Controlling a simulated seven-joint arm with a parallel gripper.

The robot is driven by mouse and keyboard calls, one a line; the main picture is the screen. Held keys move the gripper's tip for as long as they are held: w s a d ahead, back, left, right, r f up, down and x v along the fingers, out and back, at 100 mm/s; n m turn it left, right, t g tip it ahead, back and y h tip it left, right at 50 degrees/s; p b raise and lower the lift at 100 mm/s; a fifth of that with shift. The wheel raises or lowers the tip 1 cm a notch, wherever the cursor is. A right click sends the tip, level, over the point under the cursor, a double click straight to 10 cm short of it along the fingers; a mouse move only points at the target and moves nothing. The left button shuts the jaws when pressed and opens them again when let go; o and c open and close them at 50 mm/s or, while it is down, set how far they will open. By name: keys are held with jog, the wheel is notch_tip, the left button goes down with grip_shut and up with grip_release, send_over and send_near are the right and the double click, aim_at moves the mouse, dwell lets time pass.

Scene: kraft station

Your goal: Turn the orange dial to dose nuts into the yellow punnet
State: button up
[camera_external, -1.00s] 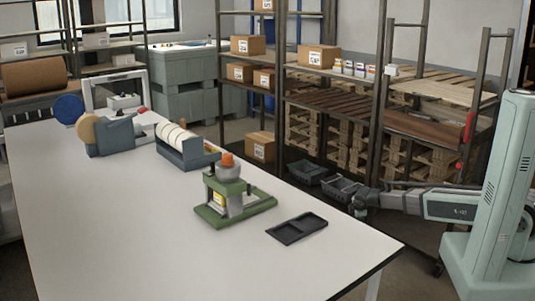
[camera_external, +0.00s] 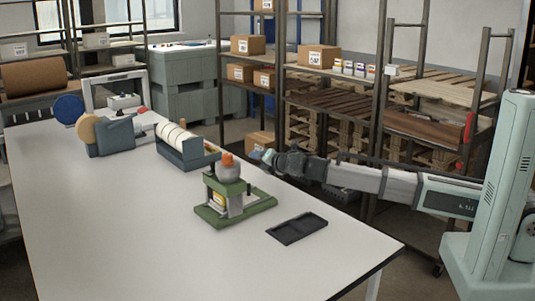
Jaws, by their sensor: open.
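A green dosing stand (camera_external: 233,203) stands on the white table. The orange dial (camera_external: 227,159) sits at its top, above a grey rounded body. The yellow punnet (camera_external: 219,200) shows low inside the stand, partly hidden by its frame. I cannot see nuts in it. My gripper (camera_external: 258,154) is at the end of my arm, reaching in from the right. It is a little to the right of the orange dial at about its height in the picture, apart from it, and empty. The fingers are small here.
A black two-part tray (camera_external: 297,228) lies right of the stand near the table edge. The white table (camera_external: 120,230) is clear at front left.

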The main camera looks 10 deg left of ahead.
jog(key=s+n, duration=0.1)
jog(key=s, duration=0.4)
jog(key=s+d+r+n, duration=0.1)
jog(key=s, duration=0.3)
jog(key=s+r+n, duration=0.1)
jog(key=s, duration=0.4)
jog(key=shift+s+d+r+n+t, duration=0.1)
jog(key=shift+s+d+n+t, duration=0.2)
jog(key=shift+s+t, duration=0.1)
jog(key=s+d+r+n+t, duration=0.1)
jog(key=s+d+r+n, duration=0.1)
jog(key=s, duration=0.5)
jog(key=s+d+r+n, duration=0.1)
jog(key=s+d+r, duration=0.15)
jog(key=s, duration=0.55)
jog(key=n+y, duration=0.3)
jog(key=n, duration=0.1)
send_near(230, 159)
jog(key=x, duration=1.1)
jog(key=shift+w+a, duration=0.1)
jog(key=shift+w, duration=0.15)
jog(key=c, duration=0.9)
jog(key=shift+c, duration=0.2)
jog(key=shift+a+r+m+h, duration=0.1)
jog(key=shift+m+h, duration=0.2)
jog(key=shift+h, duration=0.1)
